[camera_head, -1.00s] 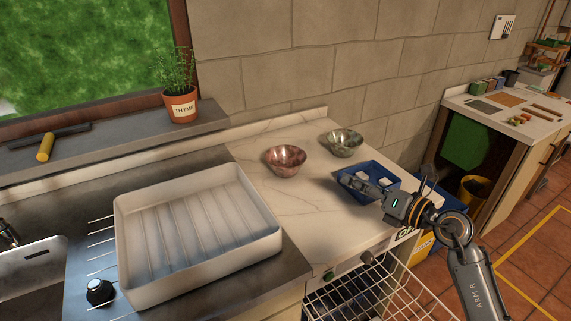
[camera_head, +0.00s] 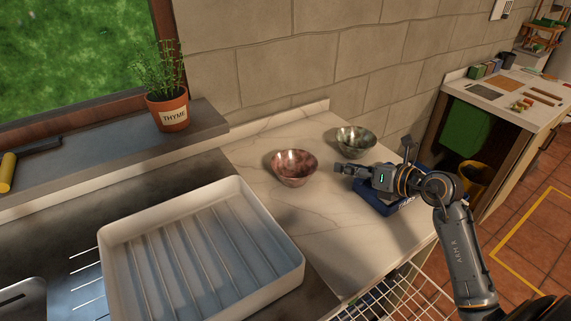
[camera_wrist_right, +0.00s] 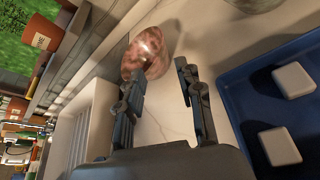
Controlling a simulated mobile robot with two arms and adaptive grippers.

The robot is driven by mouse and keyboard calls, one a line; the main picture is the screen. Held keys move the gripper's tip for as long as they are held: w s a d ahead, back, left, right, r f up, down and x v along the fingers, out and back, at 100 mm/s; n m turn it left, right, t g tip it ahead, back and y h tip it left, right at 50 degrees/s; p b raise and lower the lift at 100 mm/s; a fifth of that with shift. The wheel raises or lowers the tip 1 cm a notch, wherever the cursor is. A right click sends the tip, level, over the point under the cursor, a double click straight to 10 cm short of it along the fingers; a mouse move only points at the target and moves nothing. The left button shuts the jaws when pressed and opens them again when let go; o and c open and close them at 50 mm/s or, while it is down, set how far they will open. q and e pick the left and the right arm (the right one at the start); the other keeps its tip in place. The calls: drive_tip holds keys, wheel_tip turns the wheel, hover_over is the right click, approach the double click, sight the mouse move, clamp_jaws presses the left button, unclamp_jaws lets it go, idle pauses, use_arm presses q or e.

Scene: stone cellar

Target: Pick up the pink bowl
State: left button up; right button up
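The pink bowl (camera_head: 295,168) stands upright on the white marble counter, left of my right gripper. It also shows in the right wrist view (camera_wrist_right: 146,53), just beyond the fingertips and nearer the left finger. My right gripper (camera_head: 341,169) is open and empty, apart from the bowl, pointing left toward it over the counter. In the right wrist view its two fingers (camera_wrist_right: 158,72) are spread with bare counter between them. My left gripper is not in view.
A green bowl (camera_head: 356,141) stands behind, right of the pink one. A blue tray (camera_head: 376,205) with white blocks (camera_wrist_right: 293,80) lies beside my right gripper. A white drying tray (camera_head: 110,262) is at the front left. A thyme pot (camera_head: 168,112) stands on the sill.

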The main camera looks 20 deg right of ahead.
drive_tip(key=p, duration=0.1)
approach(314, 158)
drive_tip(key=x, duration=0.4)
drive_tip(key=shift+a+f, duration=0.2)
drive_tip(key=shift+a, duration=0.25)
drive_tip(key=shift+w+p, duration=0.3)
drive_tip(key=shift+w, duration=0.2)
drive_tip(key=x, duration=0.3)
drive_tip(key=p+x, duration=0.1)
drive_tip(key=shift+w+d+f, duration=0.15)
drive_tip(key=shift+w, duration=0.3)
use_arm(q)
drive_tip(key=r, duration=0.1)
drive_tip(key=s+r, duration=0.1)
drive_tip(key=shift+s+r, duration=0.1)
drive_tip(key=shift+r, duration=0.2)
use_arm(e)
drive_tip(key=shift+s, duration=0.1)
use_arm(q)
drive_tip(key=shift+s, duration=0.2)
use_arm(e)
clamp_jaws()
